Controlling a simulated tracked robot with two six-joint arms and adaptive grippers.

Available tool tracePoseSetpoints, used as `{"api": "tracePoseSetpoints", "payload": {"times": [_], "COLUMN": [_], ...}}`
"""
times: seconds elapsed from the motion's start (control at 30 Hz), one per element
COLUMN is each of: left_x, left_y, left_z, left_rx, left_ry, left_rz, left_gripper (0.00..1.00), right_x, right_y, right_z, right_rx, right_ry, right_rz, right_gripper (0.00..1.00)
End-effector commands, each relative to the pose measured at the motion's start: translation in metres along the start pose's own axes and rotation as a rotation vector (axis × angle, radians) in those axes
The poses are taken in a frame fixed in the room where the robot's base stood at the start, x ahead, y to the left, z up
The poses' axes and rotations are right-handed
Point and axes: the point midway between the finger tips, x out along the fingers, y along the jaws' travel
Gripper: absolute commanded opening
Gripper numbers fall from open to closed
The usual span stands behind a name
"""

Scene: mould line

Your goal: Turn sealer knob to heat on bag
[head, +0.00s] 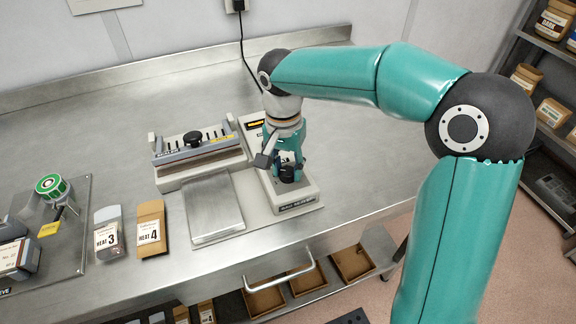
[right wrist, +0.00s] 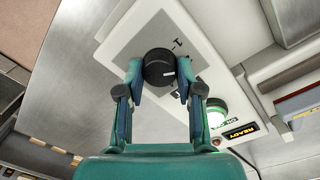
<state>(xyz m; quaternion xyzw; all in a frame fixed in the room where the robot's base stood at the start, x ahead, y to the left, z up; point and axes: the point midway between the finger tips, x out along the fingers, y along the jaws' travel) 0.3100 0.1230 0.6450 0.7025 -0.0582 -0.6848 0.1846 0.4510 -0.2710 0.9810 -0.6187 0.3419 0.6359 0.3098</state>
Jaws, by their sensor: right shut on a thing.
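The sealer (head: 205,154) stands on the steel table, with its jaw bar and a black knob on top at the left. Its control box (head: 297,207) is at the right end, and a lit READY display shows in the right wrist view (right wrist: 241,131). The black sealer knob (right wrist: 159,68) sits on the box's pale panel. My right gripper (right wrist: 160,78) comes down over the box and is shut on this knob, one finger on each side. It also shows in the head view (head: 287,170). No bag is clearly visible in the sealer's jaw. My left gripper is not in view.
A brown pouch marked HEAT 4 (head: 150,229) and a grey-white pouch marked HEAT 3 (head: 108,232) lie left of the sealer's metal plate (head: 213,206). A green-topped item (head: 53,187) stands farther left. The table behind the sealer is clear.

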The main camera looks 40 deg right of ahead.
Motion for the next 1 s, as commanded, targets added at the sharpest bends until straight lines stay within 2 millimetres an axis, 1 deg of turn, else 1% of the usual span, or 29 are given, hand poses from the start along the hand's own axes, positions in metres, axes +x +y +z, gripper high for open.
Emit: {"api": "tracePoseSetpoints", "payload": {"times": [0.17,0.2,0.33,0.6,0.73,0.87,1.0], "left_x": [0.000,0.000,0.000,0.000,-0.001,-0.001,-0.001], "left_y": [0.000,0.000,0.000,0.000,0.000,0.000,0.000], "left_z": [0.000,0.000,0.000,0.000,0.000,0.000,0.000], "left_rx": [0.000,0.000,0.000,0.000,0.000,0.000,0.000], "left_ry": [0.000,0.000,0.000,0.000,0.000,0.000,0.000], "left_rz": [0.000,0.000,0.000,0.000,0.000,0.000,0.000], "left_gripper": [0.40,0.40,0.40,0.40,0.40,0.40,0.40], "right_x": [-0.001,-0.001,-0.001,0.000,-0.005,-0.019,-0.045], "right_y": [-0.001,-0.001,0.000,0.000,0.000,-0.001,-0.001], "right_z": [0.000,0.000,0.000,0.000,0.000,-0.001,-0.001], "right_rx": [0.000,-0.001,-0.001,-0.001,-0.001,-0.001,-0.002], "right_ry": [0.001,0.001,0.001,0.001,0.001,0.002,0.004], "right_rz": [-0.003,-0.003,-0.003,-0.001,-0.001,-0.004,-0.005], "right_gripper": [0.01,0.39,0.61,0.61,0.61,0.61,0.61]}}
